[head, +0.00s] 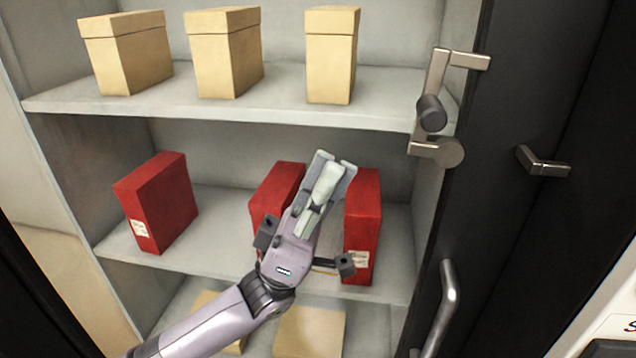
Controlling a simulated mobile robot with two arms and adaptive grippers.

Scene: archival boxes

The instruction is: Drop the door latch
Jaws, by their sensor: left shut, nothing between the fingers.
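The door latch (433,112) is a grey metal bar with a dark round knob and a round pivot piece at its lower end. It stands near the edge of the dark door (500,200) at the right, roughly upright. My left gripper (330,178) is in front of the middle shelf, to the left of the latch and lower in the picture. It is shut and empty, fingers pointing up, apart from the latch. It hides part of a red box. My right gripper is not in view.
Tan boxes (228,60) stand on the upper shelf. Red boxes (160,203) stand on the middle shelf, and tan ones (310,332) lie lower. A vertical pull handle (447,300) and a small lever (543,162) project from the dark panels at the right.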

